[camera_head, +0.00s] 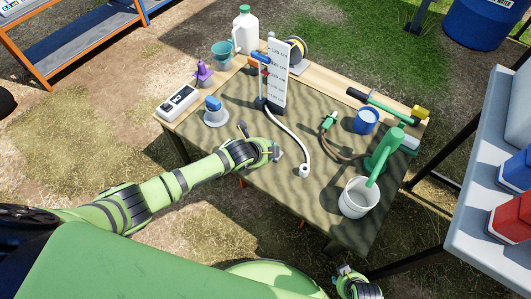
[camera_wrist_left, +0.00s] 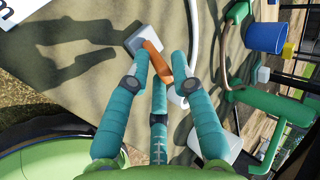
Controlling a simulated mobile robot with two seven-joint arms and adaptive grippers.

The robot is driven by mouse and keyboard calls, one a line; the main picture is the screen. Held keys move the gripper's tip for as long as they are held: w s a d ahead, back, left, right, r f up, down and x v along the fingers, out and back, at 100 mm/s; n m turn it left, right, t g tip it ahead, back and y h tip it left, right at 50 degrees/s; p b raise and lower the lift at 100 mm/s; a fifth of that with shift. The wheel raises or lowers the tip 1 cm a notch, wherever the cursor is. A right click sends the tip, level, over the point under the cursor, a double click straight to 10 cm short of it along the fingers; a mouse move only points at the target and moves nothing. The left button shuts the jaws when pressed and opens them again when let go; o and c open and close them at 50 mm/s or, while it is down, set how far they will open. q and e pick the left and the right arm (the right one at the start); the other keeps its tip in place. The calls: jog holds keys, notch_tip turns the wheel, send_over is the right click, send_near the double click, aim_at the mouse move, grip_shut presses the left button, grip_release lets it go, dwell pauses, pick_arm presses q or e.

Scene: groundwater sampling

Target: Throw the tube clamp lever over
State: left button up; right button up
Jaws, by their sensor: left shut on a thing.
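The tube clamp shows in the left wrist view as a pale grey block (camera_wrist_left: 137,40) on the table with an orange lever (camera_wrist_left: 157,60) sticking out of it. My left gripper (camera_wrist_left: 158,66) has its teal fingers around the orange lever and is shut on it. In the head view, my left gripper (camera_head: 272,151) is low over the table's near left part and mostly hides the clamp. A white tube (camera_head: 287,132) curves from the scale board to a white end piece (camera_head: 304,171) right of the gripper. My right gripper (camera_head: 357,286) is off the table's near side; its fingers are unclear.
A scale board (camera_head: 278,72) stands at the back. A white bucket (camera_head: 358,197), green pump (camera_head: 384,148) and blue cup (camera_head: 366,120) are on the right. A grey cone with a blue top (camera_head: 214,112) and a meter (camera_head: 178,102) are on the left. The near middle is clear.

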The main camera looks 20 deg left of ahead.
pick_arm(q)
jog(key=shift+w+d+r, duration=0.25)
jog(key=shift+w+r, duration=0.25)
jog(key=shift+w, duration=0.05)
jog(key=shift+w+d+r+g, duration=0.1)
jog(key=shift+w+r+g, duration=0.05)
jog(key=shift+w+g, duration=0.2)
jog(key=shift+w+d+r+g+y, duration=0.1)
jog(key=shift+w+d+g+y, duration=0.2)
jog(key=shift+w+g, duration=0.25)
jog(key=shift+a, duration=0.1)
jog(key=o, duration=0.7)
jog(key=shift+o, duration=0.2)
